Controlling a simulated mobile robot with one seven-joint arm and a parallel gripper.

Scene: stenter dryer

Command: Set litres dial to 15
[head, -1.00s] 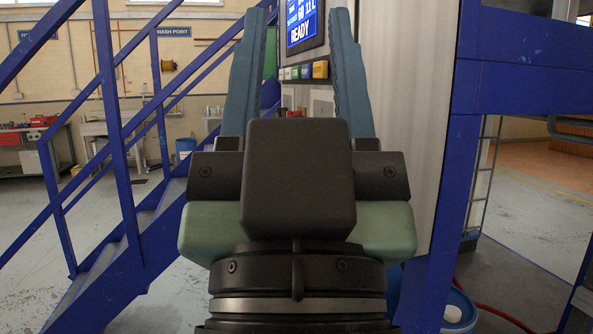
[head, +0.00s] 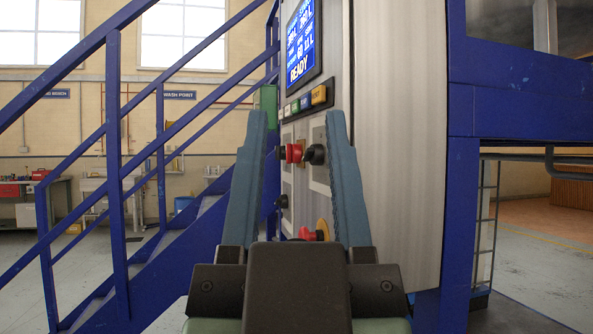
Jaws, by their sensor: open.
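My gripper (head: 297,116) is open, its two blue fingers pointing up and forward toward the control panel (head: 338,68). Nothing is held between the fingers. Between and beyond them I see a red knob (head: 294,153), a black knob (head: 315,154) near the right finger, a smaller black knob (head: 282,201) lower left, and a red knob on a yellow plate (head: 311,235) low down. I cannot tell which is the litres dial, as no label is readable. The screen (head: 301,41) reads READY, with a figure that looks like 11 L.
A row of coloured push buttons (head: 306,102) sits below the screen. A blue stair with railings (head: 116,150) stands close on the left. A blue frame post (head: 460,215) stands on the right. A green box (head: 265,103) is at the panel's left edge.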

